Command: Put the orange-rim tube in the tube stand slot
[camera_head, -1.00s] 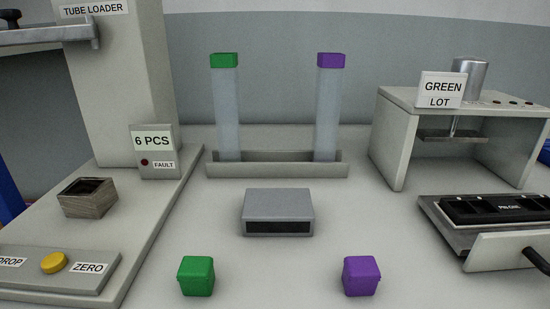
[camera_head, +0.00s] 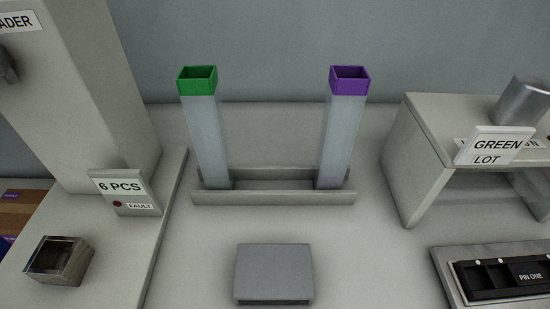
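Two clear upright tubes stand in a long, low grey stand (camera_head: 272,197) at the back. The left tube (camera_head: 207,135) has an open green rim (camera_head: 197,80). The right tube (camera_head: 340,135) has an open purple rim (camera_head: 350,80). I see no orange rim in this view. Their lower ends sit behind the stand's front wall. My gripper is not in view.
A grey block (camera_head: 273,272) lies in front of the stand. At left are the loader column (camera_head: 85,100), a "6 PCS" sign (camera_head: 122,187) and an open-topped square box (camera_head: 58,261). At right are a "GREEN LOT" bench (camera_head: 425,150) and a black strip (camera_head: 510,276).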

